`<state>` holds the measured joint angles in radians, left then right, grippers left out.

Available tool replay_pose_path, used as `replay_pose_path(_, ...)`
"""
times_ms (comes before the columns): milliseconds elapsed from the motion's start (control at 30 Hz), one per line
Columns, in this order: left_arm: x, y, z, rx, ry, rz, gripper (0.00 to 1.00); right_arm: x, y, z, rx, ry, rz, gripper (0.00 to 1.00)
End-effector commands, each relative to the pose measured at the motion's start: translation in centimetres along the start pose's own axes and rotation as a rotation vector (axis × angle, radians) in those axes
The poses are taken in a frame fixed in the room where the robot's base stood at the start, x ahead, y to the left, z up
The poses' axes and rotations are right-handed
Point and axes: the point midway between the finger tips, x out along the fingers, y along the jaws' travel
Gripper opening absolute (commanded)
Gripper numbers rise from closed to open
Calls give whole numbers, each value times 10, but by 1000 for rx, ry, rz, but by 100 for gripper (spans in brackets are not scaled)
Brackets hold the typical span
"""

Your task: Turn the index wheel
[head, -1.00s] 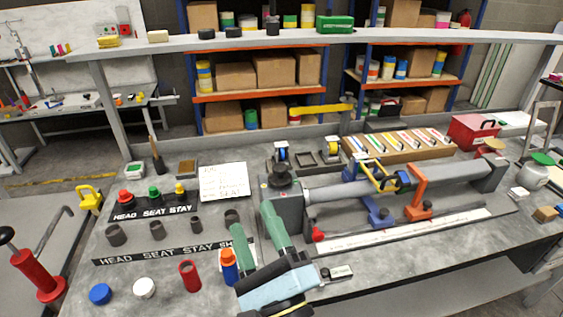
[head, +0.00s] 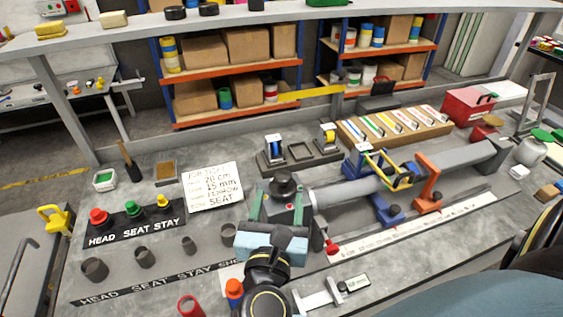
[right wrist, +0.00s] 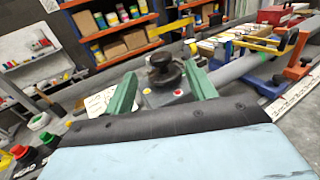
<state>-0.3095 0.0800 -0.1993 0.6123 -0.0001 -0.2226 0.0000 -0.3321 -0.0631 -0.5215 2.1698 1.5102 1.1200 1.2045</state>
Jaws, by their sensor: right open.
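The index wheel appears to be the black knob (head: 284,184) on top of the grey headstock at the left end of the long tube. It also shows in the right wrist view (right wrist: 165,72), just beyond the fingertips. My right gripper (head: 281,200) is open, its two green fingers apart, one on each side of the headstock area below the knob. In the right wrist view the fingers (right wrist: 160,80) flank the knob with gaps visible; I see no contact. My left gripper is not in view.
A clamp fixture with the grey tube (head: 350,187) and orange bracket (head: 429,186) lies to the right. A job sheet (head: 212,186), coloured knobs (head: 132,209) and dark cups (head: 145,257) are at left. A caliper (head: 321,297) and a red cylinder (head: 190,306) lie in front.

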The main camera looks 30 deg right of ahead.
Motion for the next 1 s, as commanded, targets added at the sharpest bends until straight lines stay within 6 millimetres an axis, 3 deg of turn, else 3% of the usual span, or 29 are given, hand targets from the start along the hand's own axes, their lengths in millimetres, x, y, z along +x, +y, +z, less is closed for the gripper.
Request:
replay_pose_path(167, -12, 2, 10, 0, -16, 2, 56, 41, 0, 4, -2, -6, -1, 56)
replay_pose_path(400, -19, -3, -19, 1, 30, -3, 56, 81, 0, 2, -4, -4, 0, 56)
replay_pose_path(567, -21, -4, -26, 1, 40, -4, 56, 92, 0, 2, -1, -2, 0, 56)
replay_pose_path(867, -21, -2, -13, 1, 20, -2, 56, 95, 0, 0, -1, -1, 0, 56)
replay_pose_path(1000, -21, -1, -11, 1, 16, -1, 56, 95, 0, 1, -1, -1, 0, 40)
